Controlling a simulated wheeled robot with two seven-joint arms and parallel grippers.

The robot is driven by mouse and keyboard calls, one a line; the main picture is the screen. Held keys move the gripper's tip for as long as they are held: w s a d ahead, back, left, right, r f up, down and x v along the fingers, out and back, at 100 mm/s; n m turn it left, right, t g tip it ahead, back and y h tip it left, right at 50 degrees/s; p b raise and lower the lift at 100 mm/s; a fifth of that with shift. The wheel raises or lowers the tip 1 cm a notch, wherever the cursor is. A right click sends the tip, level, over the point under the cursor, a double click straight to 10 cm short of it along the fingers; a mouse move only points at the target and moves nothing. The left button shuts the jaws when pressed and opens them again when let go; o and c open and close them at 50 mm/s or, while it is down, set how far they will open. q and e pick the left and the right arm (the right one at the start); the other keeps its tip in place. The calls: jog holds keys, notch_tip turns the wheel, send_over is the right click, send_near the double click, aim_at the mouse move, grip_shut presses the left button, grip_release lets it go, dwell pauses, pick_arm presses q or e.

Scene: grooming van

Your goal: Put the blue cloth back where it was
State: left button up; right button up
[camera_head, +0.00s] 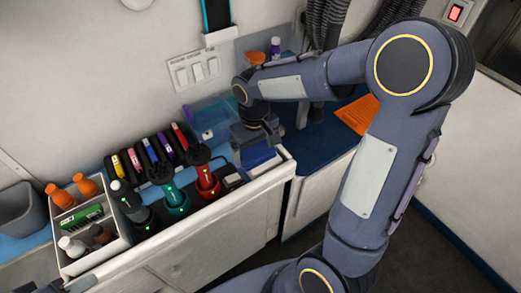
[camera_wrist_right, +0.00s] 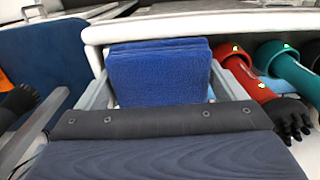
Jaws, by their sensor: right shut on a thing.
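The blue cloth (camera_head: 257,154) is a folded, layered pad near the right end of the white-edged counter in the head view. My right gripper (camera_head: 252,138) points down over it and is shut on it. In the right wrist view the blue cloth (camera_wrist_right: 160,72) sits between the two grey fingers, its folded edge toward the counter's white rim. Whether its underside touches the surface is hidden.
Red (camera_head: 206,181), teal (camera_head: 175,197) and black (camera_head: 135,207) tools stand left of the cloth. A white caddy (camera_head: 93,252) holds bottles. A translucent blue bin (camera_head: 207,113) is behind. An orange cloth (camera_head: 357,114) lies on the blue surface at right.

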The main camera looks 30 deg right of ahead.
jog(key=w+d+f, duration=0.1)
jog(key=f, duration=0.1)
jog(key=w+d+f, duration=0.2)
jog(key=w+d+f+p, duration=0.1)
jog(key=f, duration=0.1)
jog(key=shift+w+d+f, duration=0.25)
jog(key=shift+w+d, duration=0.05)
jog(key=shift+w+d+f, duration=0.1)
jog(key=shift+f, duration=1.55)
jog(key=shift+f, duration=0.1)
jog(key=shift+f, duration=0.15)
jog(key=o, duration=0.8)
jog(key=shift+c, duration=0.2)
jog(key=shift+r, duration=0.2)
